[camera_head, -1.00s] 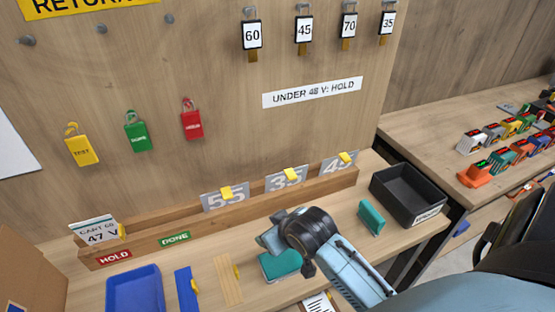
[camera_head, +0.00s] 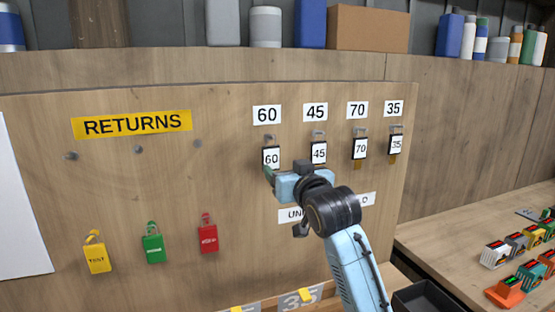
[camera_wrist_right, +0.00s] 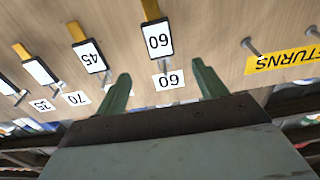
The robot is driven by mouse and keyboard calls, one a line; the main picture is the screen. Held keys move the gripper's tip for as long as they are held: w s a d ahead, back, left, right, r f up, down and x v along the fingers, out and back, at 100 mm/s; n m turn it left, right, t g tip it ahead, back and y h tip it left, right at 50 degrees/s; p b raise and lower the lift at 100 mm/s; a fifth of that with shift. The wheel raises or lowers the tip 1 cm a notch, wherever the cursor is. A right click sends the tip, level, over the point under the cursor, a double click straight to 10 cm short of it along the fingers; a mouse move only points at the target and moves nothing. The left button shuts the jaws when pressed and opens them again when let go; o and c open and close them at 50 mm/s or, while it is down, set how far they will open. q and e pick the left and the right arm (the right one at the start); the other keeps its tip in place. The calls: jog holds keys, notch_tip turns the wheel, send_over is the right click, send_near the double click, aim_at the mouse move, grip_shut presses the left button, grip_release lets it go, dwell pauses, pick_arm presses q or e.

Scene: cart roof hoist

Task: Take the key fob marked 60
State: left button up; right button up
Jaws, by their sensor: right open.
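The key fob marked 60 (camera_head: 271,157) hangs on a peg on the wooden board, under a white label reading 60 (camera_head: 267,114). It has a white face in a black frame with a brown tab. My right gripper (camera_head: 271,174) is just below and in front of it, partly overlapping its lower end. In the right wrist view, which is upside down, the fob (camera_wrist_right: 158,41) is lined up with the gap between the two green fingers of the open, empty right gripper (camera_wrist_right: 163,82), just past their tips. My left gripper is not in view.
Fobs marked 45 (camera_head: 319,152), 70 (camera_head: 360,149) and 35 (camera_head: 396,145) hang to the right. Yellow (camera_head: 97,256), green (camera_head: 154,247) and red (camera_head: 208,237) tags hang lower left. Empty pegs sit below the RETURNS sign (camera_head: 132,124).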

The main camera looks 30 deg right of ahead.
aim_at(271, 152)
jog(key=p+x, duration=0.1)
jog(key=x, duration=0.8)
jog(key=shift+w+p, duration=0.35)
jog(key=c, duration=1.2)
jog(key=shift+r, duration=0.1)
jog(key=shift+r+p, duration=0.25)
jog(key=shift+p, duration=0.35)
